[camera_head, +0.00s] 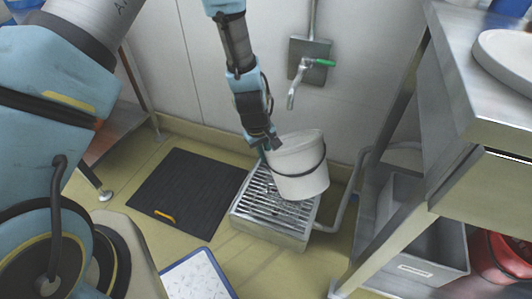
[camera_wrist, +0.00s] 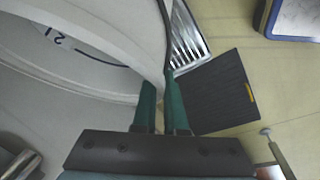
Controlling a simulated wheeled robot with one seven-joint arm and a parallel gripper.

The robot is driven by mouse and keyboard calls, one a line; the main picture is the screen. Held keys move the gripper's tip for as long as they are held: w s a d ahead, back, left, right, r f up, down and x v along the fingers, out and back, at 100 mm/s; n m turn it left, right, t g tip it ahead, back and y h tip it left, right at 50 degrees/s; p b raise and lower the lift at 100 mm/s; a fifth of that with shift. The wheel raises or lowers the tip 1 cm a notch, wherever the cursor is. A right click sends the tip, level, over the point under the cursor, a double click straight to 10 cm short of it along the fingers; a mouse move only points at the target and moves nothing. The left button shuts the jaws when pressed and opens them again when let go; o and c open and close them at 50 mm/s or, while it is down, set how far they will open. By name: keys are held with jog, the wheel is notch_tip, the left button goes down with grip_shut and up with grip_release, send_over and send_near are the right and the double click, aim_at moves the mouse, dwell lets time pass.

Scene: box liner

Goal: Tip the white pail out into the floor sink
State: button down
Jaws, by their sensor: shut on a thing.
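The white pail (camera_head: 298,160), with a dark handle around its side, is held over the floor sink, tilted slightly. The floor sink (camera_head: 272,232) is a low metal box with a slatted grate, below the pail. My gripper (camera_head: 262,143) is shut on the pail's rim at its upper left. In the wrist view the pail (camera_wrist: 60,80) fills the left side, with dark markings inside, and the green fingers (camera_wrist: 164,108) pinch its wall. The sink's grate (camera_wrist: 186,45) shows past the rim. Whether the pail's bottom touches the grate, I cannot tell.
A black mat (camera_head: 190,192) with a yellow tag lies left of the sink. A tap (camera_head: 293,90) is on the wall above. A steel table (camera_head: 475,130) with a grey bin (camera_head: 425,240) beneath stands right. A blue-edged tray (camera_head: 198,278) lies in front.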

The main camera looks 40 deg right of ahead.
jog(key=w+d+f+g+y+b, duration=0.1)
jog(key=w+f+g+b, duration=0.3)
jog(key=b, duration=0.7)
jog(key=w+d+f+n+g+y+b, duration=0.1)
jog(key=w+f+g+b, duration=0.3)
jog(key=f+g+b, duration=0.5)
jog(key=shift+w+d+y+b, duration=0.15)
jog(key=shift+w+y+b, duration=0.25)
jog(key=shift+b, duration=0.7)
jog(key=shift+g, duration=0.3)
jog(key=shift+d+f+b, duration=0.1)
jog(key=shift+d+b, duration=0.05)
jog(key=shift+b, duration=0.3)
dwell(1.1)
